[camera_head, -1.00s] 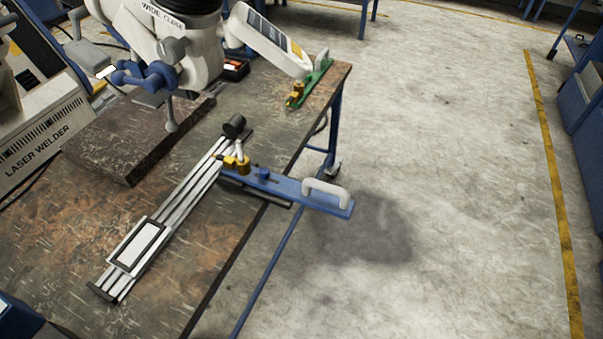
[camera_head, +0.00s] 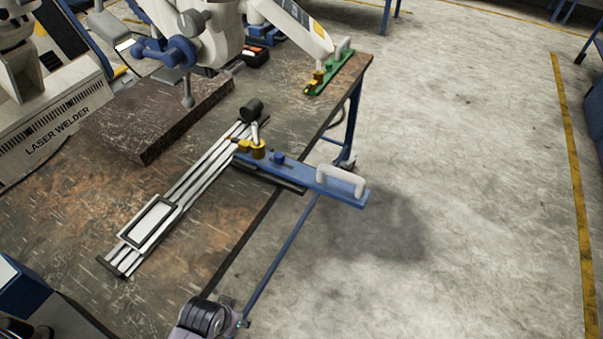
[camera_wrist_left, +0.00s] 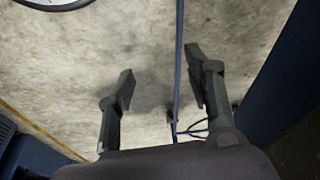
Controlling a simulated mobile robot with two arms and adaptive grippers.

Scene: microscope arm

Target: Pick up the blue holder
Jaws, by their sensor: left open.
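The blue holder (camera_head: 302,178) is a flat blue bar with a white handle (camera_head: 341,180) at its right end, seen in the head view. Its left end meets the silver rail rig on the table, by a yellow clamp (camera_head: 254,148). Its handle end sticks out past the table edge over the floor. Part of my arm (camera_head: 205,318) shows at the bottom of the head view, well below the holder; no fingers show there. In the left wrist view my left gripper (camera_wrist_left: 159,85) is open and empty, with floor beyond it. My right gripper is not in view.
The silver rail rig (camera_head: 190,187) lies on the worn table (camera_head: 90,215). A microscope (camera_head: 200,35) stands over a dark block (camera_head: 150,125) at the back. A green holder (camera_head: 340,72) lies near the far corner. The floor right of the table is open.

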